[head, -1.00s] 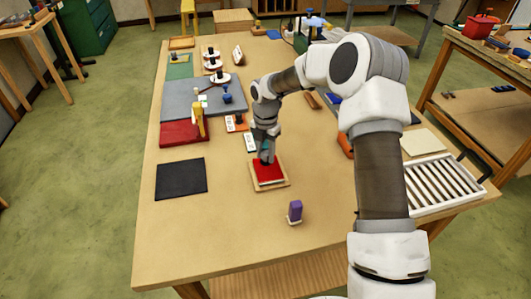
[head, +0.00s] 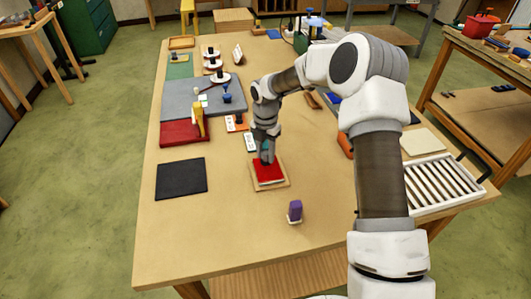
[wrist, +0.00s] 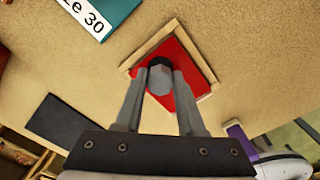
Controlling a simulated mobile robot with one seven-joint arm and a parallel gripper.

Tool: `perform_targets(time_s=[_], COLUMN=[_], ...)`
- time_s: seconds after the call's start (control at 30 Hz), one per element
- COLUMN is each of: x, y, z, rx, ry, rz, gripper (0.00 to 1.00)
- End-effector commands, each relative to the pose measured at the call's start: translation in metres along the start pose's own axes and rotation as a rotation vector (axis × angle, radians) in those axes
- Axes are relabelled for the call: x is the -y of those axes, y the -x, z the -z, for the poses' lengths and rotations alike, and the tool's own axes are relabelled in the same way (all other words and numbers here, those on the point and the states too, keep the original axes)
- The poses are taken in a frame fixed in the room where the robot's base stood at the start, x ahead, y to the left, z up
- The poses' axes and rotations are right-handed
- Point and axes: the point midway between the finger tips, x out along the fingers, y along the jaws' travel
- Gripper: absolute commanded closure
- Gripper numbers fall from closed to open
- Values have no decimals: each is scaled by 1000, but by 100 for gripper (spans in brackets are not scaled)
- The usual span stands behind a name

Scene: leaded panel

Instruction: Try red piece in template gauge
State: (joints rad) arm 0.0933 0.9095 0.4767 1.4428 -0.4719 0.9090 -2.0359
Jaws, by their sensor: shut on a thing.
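The red piece (head: 268,172) is a flat red square at the middle of the table. The pale wooden template gauge (head: 286,184) borders it. In the wrist view the red piece (wrist: 190,88) shows inside the gauge's wooden rim (wrist: 208,68). My gripper (head: 267,157) is above the red piece, pointing down. In the wrist view my gripper (wrist: 160,80) is shut on a dark, grey-faced knob (wrist: 160,76) over the middle of the red piece. I cannot tell whether the red piece lies fully flat in the gauge; the fingers and knob hide part of it.
A black mat (head: 181,179) lies to the left and a purple block (head: 295,211) stands in front. Label cards (head: 250,142) lie just behind the gauge. A yellow tool (head: 198,120) stands on a red pad. A white slotted rack (head: 432,186) is at right. The front left of the table is clear.

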Motion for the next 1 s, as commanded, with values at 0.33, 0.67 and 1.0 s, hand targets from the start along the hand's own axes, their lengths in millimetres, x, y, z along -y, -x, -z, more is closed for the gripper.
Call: perform_targets(time_s=[0.33, 0.67, 1.0], x=[0, 0, 0], y=[-9, 0, 1], z=[0, 0, 0], rx=[0, 1, 0], ry=[0, 0, 0], rz=[0, 0, 0], gripper=[100, 100, 100])
